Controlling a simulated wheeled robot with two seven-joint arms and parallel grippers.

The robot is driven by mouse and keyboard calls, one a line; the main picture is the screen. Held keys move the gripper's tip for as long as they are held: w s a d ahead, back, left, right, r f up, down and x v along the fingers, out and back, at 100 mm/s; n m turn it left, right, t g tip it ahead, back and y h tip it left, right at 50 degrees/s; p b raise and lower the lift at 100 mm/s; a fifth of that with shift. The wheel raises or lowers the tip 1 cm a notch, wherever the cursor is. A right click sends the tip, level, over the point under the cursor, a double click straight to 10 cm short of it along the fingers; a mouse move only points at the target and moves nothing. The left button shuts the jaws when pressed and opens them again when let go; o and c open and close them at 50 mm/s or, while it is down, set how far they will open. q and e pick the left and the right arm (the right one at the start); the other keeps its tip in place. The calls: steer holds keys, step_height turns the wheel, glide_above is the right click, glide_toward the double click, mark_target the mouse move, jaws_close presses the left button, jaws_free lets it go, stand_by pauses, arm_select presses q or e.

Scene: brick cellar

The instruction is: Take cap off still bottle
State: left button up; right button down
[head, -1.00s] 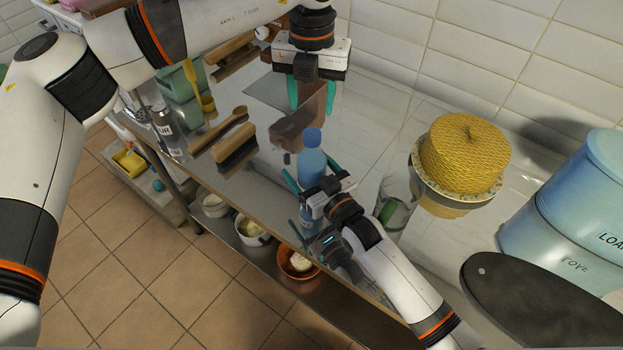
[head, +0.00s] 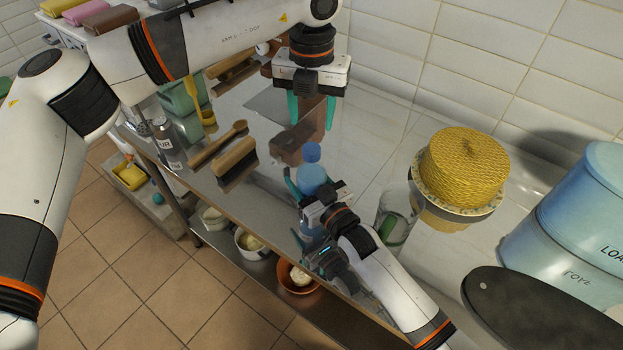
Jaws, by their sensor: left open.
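The still bottle (head: 312,175) is blue with a darker blue cap (head: 312,152). It stands upright on the glossy table, and its lower part is hidden behind my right gripper (head: 314,183). The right gripper reaches in from the lower right at the bottle's body. One teal finger shows close along the bottle's left side; the other is mostly hidden, so I cannot tell whether they grip. My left gripper (head: 311,110) points down, open and empty, above and behind the cap in the picture, with its two teal fingers apart.
A glass (head: 398,212) stands right of the bottle, before a yellow woven dome (head: 462,165) on a plate. A blue canister (head: 585,215) and a dark board (head: 540,310) are at right. A brush (head: 235,163) and wooden spoon (head: 215,145) lie at left. The table's front edge is near.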

mark_target(312, 148)
arm_select(q)
steer(key=m, duration=0.8)
steer(key=shift+m, duration=0.4)
steer(key=m, duration=2.2)
steer(key=shift+f+m, duration=0.3)
steer(key=shift+f, duration=3.7)
